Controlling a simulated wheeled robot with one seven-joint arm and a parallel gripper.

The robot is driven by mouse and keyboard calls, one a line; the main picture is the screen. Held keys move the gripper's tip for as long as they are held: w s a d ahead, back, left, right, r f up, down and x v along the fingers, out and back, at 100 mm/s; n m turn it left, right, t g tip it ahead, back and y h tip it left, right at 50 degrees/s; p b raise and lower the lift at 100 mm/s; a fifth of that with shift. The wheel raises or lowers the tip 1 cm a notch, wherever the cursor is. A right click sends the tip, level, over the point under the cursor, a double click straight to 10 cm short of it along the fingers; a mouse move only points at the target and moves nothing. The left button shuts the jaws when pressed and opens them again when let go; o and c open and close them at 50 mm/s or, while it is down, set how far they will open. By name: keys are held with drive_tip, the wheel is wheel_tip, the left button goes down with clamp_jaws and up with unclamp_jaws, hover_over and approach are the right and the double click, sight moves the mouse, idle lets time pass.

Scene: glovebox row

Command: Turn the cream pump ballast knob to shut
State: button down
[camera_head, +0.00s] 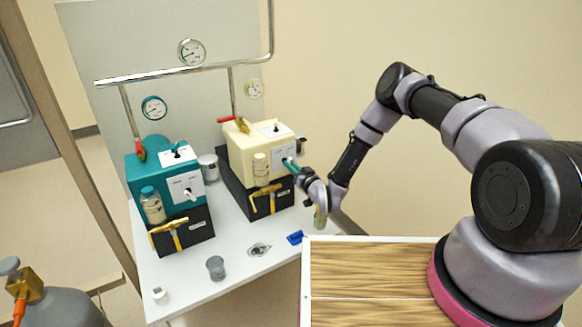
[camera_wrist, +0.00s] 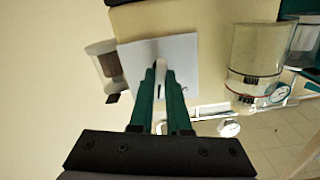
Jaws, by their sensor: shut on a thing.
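The cream pump (camera_head: 250,148) stands on a black base at the back right of the white bench, with a white label plate (camera_head: 283,154) on its front. My gripper (camera_head: 288,162) reaches in from the right, its teal fingers at this plate. In the wrist view my gripper (camera_wrist: 160,70) is shut on the pale ballast knob (camera_wrist: 160,72), which stands in front of the white plate (camera_wrist: 185,52). The fingers hide most of the knob. The plate's markings cannot be read, so I cannot tell the knob's setting.
A glass jar (camera_head: 261,168) and a yellow valve handle (camera_head: 265,193) sit close left of my gripper. The teal pump (camera_head: 145,172) stands further left. A grey cup (camera_head: 216,268), a white cup (camera_head: 160,296) and a blue item (camera_head: 295,237) lie on the front bench (camera_head: 190,285).

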drive_tip(key=shift+n, duration=1.2)
drive_tip(key=c, duration=0.9)
unclamp_jaws()
drive_tip(key=shift+s+d, duration=0.1)
drive_tip(key=v, duration=1)
drive_tip(key=shift+s+d, duration=0.2)
drive_tip(key=shift+s, duration=0.05)
